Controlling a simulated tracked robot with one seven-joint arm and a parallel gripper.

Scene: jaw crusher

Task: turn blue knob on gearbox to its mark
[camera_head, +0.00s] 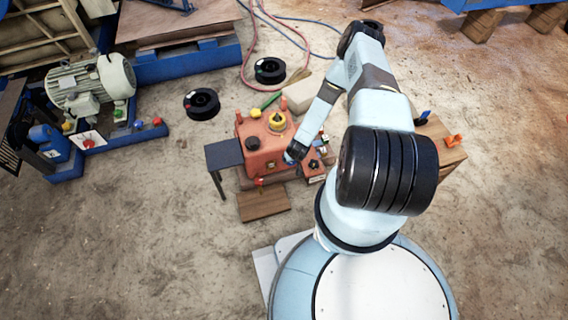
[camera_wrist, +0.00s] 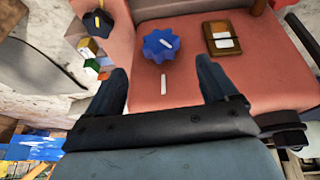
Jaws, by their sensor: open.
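The blue lobed knob (camera_wrist: 153,49) sits on the salmon-red face of the gearbox (camera_wrist: 190,95) in the wrist view. A short white line on the knob slants down to the right. An upright white mark (camera_wrist: 163,84) is on the face just below the knob in the picture. My gripper (camera_wrist: 162,67) is open and empty, with its fingers apart to the left and right below the knob, not touching it. In the head view the gearbox (camera_head: 254,152) stands left of my arm, with my gripper (camera_head: 291,155) close at its right side. I cannot make out the blue knob there.
The wrist view shows a dark knob (camera_wrist: 93,22) at left and a brown plate with a white label (camera_wrist: 222,38) right of the blue knob. A dark side table (camera_head: 224,154) stands left of the gearbox. A motor (camera_head: 92,84) stands farther left, beyond open floor.

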